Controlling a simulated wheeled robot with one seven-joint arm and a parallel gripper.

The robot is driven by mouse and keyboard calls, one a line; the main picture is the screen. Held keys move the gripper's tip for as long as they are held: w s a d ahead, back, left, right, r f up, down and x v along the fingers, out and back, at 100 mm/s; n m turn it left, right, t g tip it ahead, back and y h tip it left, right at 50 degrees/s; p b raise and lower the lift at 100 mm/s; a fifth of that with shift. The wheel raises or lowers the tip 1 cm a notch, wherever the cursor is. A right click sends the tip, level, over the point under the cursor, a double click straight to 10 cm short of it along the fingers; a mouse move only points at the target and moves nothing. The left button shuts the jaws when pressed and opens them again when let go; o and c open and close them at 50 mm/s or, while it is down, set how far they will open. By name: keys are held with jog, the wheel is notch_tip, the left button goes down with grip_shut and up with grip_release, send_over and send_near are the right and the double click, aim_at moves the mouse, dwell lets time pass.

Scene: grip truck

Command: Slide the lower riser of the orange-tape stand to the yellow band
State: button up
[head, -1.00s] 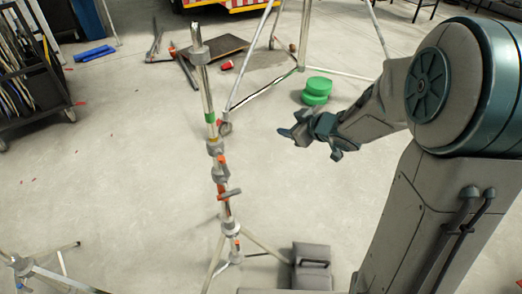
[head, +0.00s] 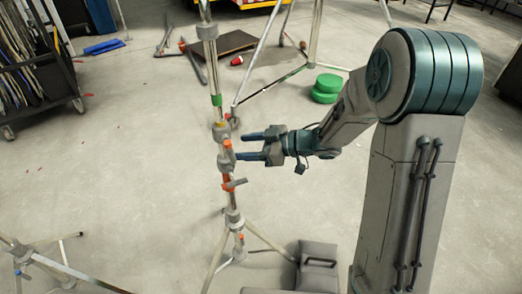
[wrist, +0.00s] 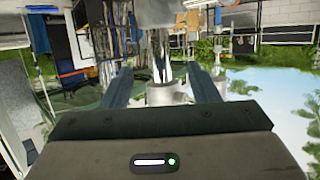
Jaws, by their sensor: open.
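The stand with orange parts (head: 233,204) stands upright left of centre in the head view, a pale pole on splayed legs. A green band (head: 216,100) rings the pole, with a yellow band (head: 219,124) below it. A grey collar (head: 221,134) sits right under the yellow band. Lower collars (head: 226,164) carry orange-red handles. I cannot tell which orange is tape. My gripper (head: 242,146) is open, level, to the right of the pole, its fingertips close to the upper collars. In the wrist view the pole and a pale collar (wrist: 165,93) show between the fingers, beyond them; contact is not clear.
A grey case (head: 318,272) lies by the stand's right legs. Another stand (head: 318,45) rises behind, near green round objects (head: 326,88). A rack (head: 35,75) is at the left back. Part of another stand (head: 45,262) shows at lower left. Floor between is clear.

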aim_at(216, 98)
jog(key=b+x, duration=0.1)
jog(key=x, duration=0.6)
jog(key=shift+a+f, duration=0.1)
jog(key=shift+a, duration=0.25)
grip_shut()
jog(key=shift+w+r+p, duration=0.2)
jog(key=shift+r+p, duration=7.6)
jog(key=shift+r, duration=0.4)
